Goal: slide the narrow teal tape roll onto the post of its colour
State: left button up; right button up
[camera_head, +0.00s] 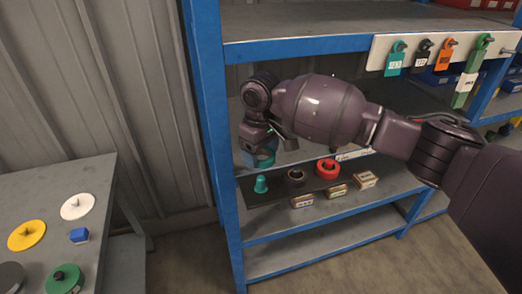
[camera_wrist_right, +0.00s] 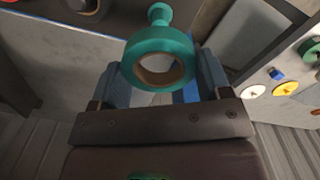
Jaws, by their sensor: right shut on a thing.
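The narrow teal tape roll (camera_wrist_right: 160,42) is held between the two fingers of my right gripper (camera_wrist_right: 157,78), its hole facing the wrist camera. In the head view, my right gripper (camera_head: 258,152) is at the left end of the shelf, and part of the roll (camera_head: 266,160) shows below it. The teal post (camera_head: 261,185) stands on a dark strip on the shelf, just below the roll. In the wrist view the post (camera_wrist_right: 158,12) appears just beyond the roll's upper edge. The roll appears apart from the post in the head view. My left gripper is not in view.
A dark roll (camera_head: 296,177) and a red roll (camera_head: 327,168) stand right of the teal post. Small boxes (camera_head: 336,191) lie in front. A blue shelf upright (camera_head: 212,130) is close on the left. A grey table (camera_head: 100,180) holds coloured discs.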

aim_at(259, 177)
jog(key=shift+f+b, duration=0.85)
jog(key=shift+f, duration=0.35)
jog(key=shift+f+b, duration=0.85)
jog(key=shift+f, duration=0.3)
jog(key=shift+r, duration=0.1)
jog(key=shift+w+a, duration=0.1)
jog(key=shift+a, duration=0.05)
jog(key=shift+n, duration=0.3)
jog(key=shift+p, duration=0.3)
jog(key=shift+f, duration=0.45)
